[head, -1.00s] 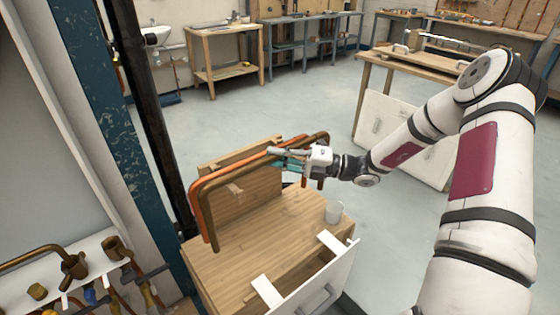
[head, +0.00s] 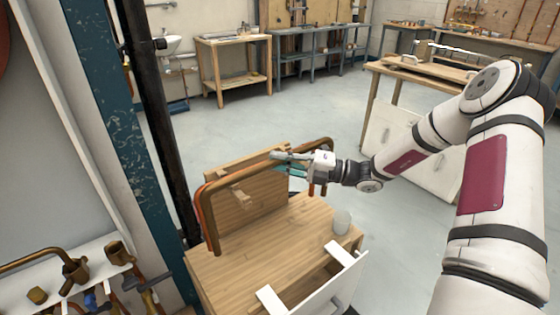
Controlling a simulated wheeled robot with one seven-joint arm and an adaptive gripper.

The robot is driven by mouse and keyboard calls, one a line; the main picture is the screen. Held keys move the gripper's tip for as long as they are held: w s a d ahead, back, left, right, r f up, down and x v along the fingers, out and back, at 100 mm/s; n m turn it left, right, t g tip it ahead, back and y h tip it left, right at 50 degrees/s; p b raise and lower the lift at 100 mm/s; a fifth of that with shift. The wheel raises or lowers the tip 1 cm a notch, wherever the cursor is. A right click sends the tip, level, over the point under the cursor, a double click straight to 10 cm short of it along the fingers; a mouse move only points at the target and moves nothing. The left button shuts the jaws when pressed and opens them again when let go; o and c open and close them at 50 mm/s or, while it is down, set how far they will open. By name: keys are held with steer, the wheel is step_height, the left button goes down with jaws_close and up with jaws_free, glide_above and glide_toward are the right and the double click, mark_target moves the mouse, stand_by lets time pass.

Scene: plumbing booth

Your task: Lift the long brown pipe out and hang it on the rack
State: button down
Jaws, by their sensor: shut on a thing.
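The long brown pipe (head: 240,177) is a long bar with both ends bent down, above the wooden cabinet top in the head view. My gripper (head: 289,163), with teal fingers, is shut on its upper run, right of the middle. An orange copper pipe (head: 202,212) shows as a thin strip behind the brown pipe's left leg; the rest is mostly hidden. An upright wooden board (head: 262,196) with a short peg (head: 240,196) stands behind the pipes. I cannot tell whether the brown pipe still touches the board.
A clear cup (head: 341,222) stands on the right of the cabinet top (head: 262,248). A white drawer front (head: 325,292) sticks out at the front. A dark post (head: 165,130) rises at left. A shelf with pipe fittings (head: 75,270) is at lower left.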

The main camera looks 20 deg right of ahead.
steer(key=shift+f, duration=0.15)
steer(key=shift+f+b, duration=0.4)
steer(key=shift+f, duration=1.5)
steer(key=shift+f+p, duration=0.15)
steer(key=shift+p, duration=0.15)
steer(key=c, duration=1.4)
jaws_free()
steer(key=shift+c, duration=0.2)
steer(key=v, duration=1.2)
